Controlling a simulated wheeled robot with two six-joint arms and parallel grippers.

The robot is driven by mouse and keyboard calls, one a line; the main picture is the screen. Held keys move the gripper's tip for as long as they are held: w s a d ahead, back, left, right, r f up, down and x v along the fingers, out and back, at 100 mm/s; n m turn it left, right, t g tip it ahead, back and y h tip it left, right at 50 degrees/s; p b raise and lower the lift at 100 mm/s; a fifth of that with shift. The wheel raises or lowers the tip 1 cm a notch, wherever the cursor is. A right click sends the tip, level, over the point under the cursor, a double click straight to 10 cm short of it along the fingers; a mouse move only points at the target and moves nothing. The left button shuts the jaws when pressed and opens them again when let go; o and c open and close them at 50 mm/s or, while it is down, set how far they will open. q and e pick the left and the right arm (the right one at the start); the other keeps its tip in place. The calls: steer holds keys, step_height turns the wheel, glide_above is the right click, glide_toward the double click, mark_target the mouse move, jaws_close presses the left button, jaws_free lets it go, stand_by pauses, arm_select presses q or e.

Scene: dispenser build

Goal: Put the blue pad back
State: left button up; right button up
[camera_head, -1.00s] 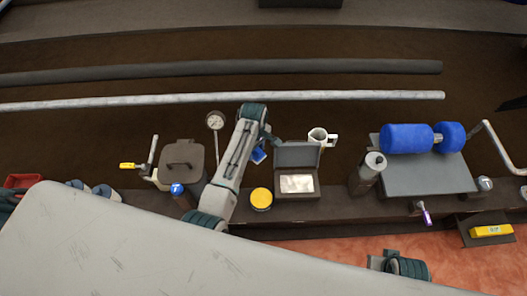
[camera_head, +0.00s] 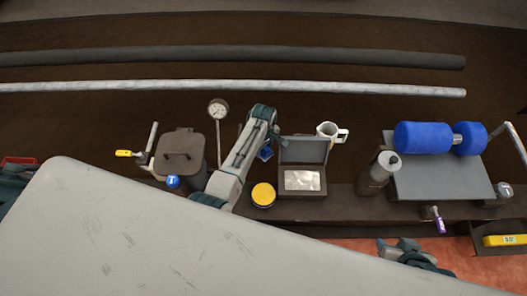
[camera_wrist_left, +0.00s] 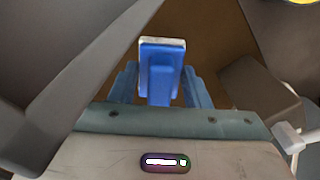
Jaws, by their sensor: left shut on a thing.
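The blue pad (camera_wrist_left: 162,62), a small blue block with a pale far edge, is between the blue fingers of my left gripper (camera_wrist_left: 161,88) in the left wrist view. The gripper is shut on it. In the head view the pad shows as a small blue patch (camera_head: 265,153) under my left wrist, left of an open dark case (camera_head: 303,195). It looks held above the bench, but the height is hard to judge. Part of my right arm shows at the lower right; its fingers cannot be made out.
The case has a raised lid and a pale panel. A yellow-topped tin (camera_head: 263,195), a light mug (camera_head: 328,133), a lidded dark canister (camera_head: 181,155), a dial gauge (camera_head: 218,110), a grey bottle (camera_head: 378,172) and a blue roller (camera_head: 423,138) stand around. Two long bars lie behind.

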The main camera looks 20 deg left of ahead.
arm_select(q)
steer(key=shift+f, duration=1.1)
arm_select(e)
steer(key=shift+w+a+f+t, duration=0.25)
steer(key=shift+t, duration=0.05)
arm_select(q)
steer(key=shift+f, duration=0.1)
steer(key=o, duration=1)
steer(key=shift+c, duration=0.2)
step_height(320, 180, up, 12)
steer(key=p, duration=0.2)
steer(key=shift+p, duration=0.35)
arm_select(e)
steer(key=s+d+r+g, duration=0.1)
steer(key=s+d+r+g+h, duration=0.1)
steer(key=r, duration=0.1)
steer(key=shift+s+d+g, duration=0.15)
steer(key=shift+d+g, duration=0.15)
steer(key=shift+g, duration=0.1)
